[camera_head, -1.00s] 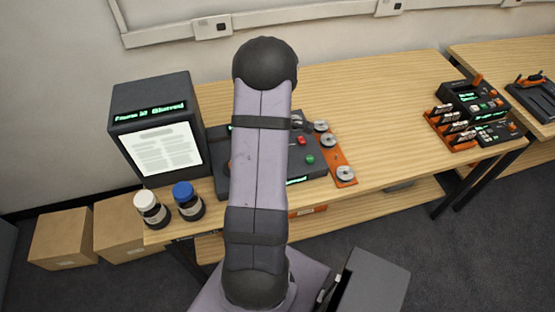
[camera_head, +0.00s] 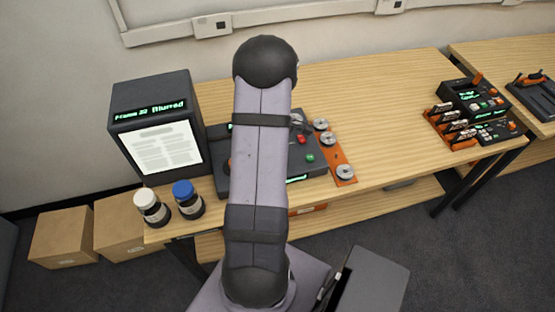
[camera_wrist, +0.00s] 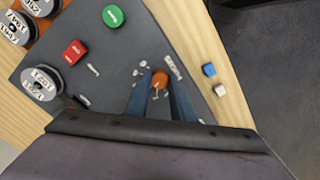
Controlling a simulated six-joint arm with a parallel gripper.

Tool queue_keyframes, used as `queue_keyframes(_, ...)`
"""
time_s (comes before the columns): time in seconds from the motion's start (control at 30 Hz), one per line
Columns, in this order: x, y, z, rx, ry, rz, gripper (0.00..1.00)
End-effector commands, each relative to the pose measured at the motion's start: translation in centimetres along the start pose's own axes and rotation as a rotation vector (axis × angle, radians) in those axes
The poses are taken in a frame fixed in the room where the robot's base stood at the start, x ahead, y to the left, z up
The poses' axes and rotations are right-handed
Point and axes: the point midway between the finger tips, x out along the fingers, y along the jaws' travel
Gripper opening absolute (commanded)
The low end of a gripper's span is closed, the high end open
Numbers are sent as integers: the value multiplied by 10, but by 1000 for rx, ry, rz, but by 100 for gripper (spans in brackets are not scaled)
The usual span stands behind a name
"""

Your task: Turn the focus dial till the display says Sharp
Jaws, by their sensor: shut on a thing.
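The focus dial is a small orange knob (camera_wrist: 160,79) on the dark sloping console (camera_wrist: 110,60), with small tick marks around it. In the wrist view my gripper (camera_wrist: 160,92) has its two bluish fingers on either side of the knob, shut on it. In the head view my arm hides the knob and my gripper. The display (camera_head: 150,110) on top of the dark viewer box at the left reads Blurred in green letters, after a frame number. A lit page (camera_head: 161,148) shows below it.
A red button (camera_wrist: 74,52) and a green button (camera_wrist: 113,16) sit on the console. A white-capped jar (camera_head: 151,209) and a blue-capped jar (camera_head: 188,201) stand at its left. Silver reels (camera_head: 345,172) lie on an orange strip at its right. The table's middle right is clear.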

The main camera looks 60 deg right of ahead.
Motion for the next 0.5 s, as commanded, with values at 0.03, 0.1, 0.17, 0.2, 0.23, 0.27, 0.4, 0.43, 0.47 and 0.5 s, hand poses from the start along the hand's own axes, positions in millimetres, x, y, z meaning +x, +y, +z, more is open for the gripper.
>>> queue_keyframes(0.03, 0, 0, 0, 26, 0, 0, 0)
queue_keyframes(0.1, 0, 0, 0, 71, 0, 0, 0)
queue_keyframes(0.17, 0, 0, 0, 112, 0, 0, 0)
queue_keyframes(0.2, 0, 0, 0, 140, 0, 0, 0)
queue_keyframes(0.23, 0, 0, 0, 163, 0, 0, 0)
queue_keyframes(0.27, 0, 0, 0, 183, 0, 0, 0)
queue_keyframes(0.4, 0, 0, 0, 276, 0, 0, 0)
queue_keyframes(0.43, 0, 0, 0, 294, 0, 0, 0)
queue_keyframes(0.47, 0, 0, 0, 312, 0, 0, 0)
queue_keyframes(0.5, 0, 0, 0, 332, 0, 0, 0)
